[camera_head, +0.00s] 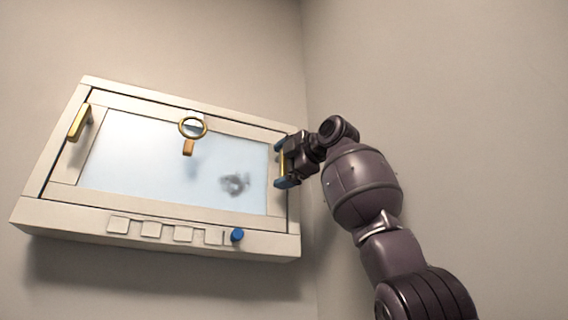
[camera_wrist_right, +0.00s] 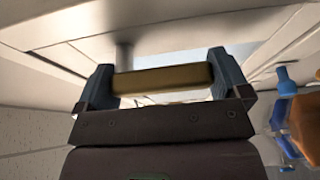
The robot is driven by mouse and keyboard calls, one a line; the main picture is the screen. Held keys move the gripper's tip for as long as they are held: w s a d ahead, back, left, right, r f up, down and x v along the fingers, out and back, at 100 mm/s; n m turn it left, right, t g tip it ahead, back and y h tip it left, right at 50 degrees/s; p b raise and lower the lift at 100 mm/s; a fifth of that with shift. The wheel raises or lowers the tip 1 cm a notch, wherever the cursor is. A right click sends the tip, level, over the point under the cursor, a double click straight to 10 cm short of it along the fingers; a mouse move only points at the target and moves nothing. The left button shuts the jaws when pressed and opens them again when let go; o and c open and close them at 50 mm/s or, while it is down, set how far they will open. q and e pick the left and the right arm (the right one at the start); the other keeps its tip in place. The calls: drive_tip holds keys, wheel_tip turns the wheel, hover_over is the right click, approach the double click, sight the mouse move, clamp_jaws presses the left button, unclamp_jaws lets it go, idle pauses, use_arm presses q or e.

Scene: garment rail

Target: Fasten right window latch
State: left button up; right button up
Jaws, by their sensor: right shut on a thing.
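The window (camera_head: 175,105) is a pale framed unit on the wall with a light blue pane. The right latch (camera_head: 283,163) is a brass bar at the right side of the frame; it also shows in the right wrist view (camera_wrist_right: 163,79). My right gripper (camera_head: 281,165) is shut on this latch, one dark blue finger at each end of the bar. In the right wrist view the gripper (camera_wrist_right: 163,85) spans the bar, with a post behind it. A matching brass left latch (camera_head: 79,122) sits tilted at the frame's left side. My left gripper is out of view.
A magnifier-like ring with a brown handle (camera_head: 192,128) shows in front of the pane, and a grey smudge (camera_head: 234,183) shows on it. The ledge has several square tiles (camera_head: 152,229) and a blue knob (camera_head: 237,235). A bare wall (camera_head: 440,90) stands close on the right.

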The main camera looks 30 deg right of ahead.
idle(0.4)
drive_tip(key=o, duration=0.9)
drive_tip(key=shift+s+a, duration=0.1)
drive_tip(key=shift+s, duration=0.1)
